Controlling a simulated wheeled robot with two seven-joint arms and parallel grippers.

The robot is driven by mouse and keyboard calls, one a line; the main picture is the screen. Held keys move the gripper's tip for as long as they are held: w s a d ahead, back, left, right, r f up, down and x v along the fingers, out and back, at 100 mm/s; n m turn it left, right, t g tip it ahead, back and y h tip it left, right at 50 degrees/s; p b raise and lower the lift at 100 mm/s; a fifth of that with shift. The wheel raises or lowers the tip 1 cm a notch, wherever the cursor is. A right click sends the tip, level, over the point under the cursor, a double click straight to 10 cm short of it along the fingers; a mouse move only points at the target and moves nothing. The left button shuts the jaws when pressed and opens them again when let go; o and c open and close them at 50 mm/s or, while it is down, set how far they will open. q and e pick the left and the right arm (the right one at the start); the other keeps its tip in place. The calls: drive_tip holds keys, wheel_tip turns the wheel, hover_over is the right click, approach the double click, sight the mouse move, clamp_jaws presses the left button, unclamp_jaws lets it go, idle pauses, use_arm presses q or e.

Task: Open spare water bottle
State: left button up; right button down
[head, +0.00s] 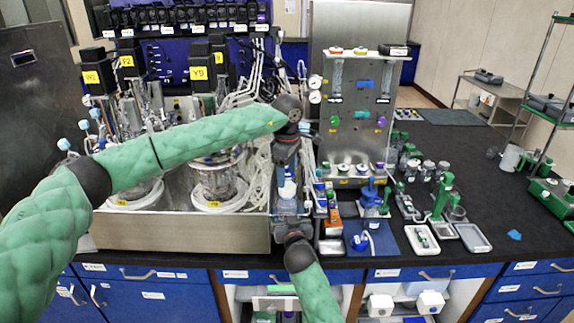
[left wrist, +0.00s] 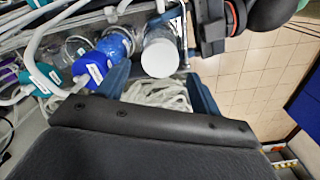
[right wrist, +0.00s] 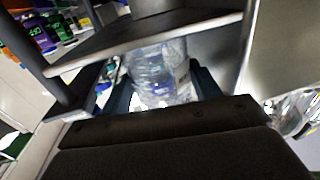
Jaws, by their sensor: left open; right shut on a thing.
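The spare water bottle (head: 288,189), clear with a white cap, stands upright between my two grippers in the head view. My right gripper (head: 291,213) is shut on its body from the front; the right wrist view shows the clear ribbed body (right wrist: 158,75) between the fingers. My left gripper (head: 287,168) is above the bottle and open. In the left wrist view the white cap (left wrist: 160,57) lies between the spread blue fingers, with a gap visible; whether a finger touches it I cannot tell.
A blue-capped bottle (left wrist: 115,44) and tubing are close to the left fingers. The bioreactor tray (head: 180,236) is at the left, the steel control panel (head: 358,120) behind right. Small bottles and trays (head: 472,238) crowd the bench; its far right is clearer.

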sight(287, 186)
use_arm(q)
drive_tip(key=shift+f, duration=2.4)
drive_tip(key=shift+c, duration=0.2)
drive_tip(key=c, duration=1)
drive_tip(key=n, duration=0.4)
drive_tip(key=shift+n, duration=0.3)
drive_tip(key=n, duration=0.4)
drive_tip(key=shift+n, duration=0.4)
drive_tip(key=shift+r, duration=0.8)
drive_tip(key=shift+r, duration=0.35)
drive_tip(key=shift+r, duration=0.1)
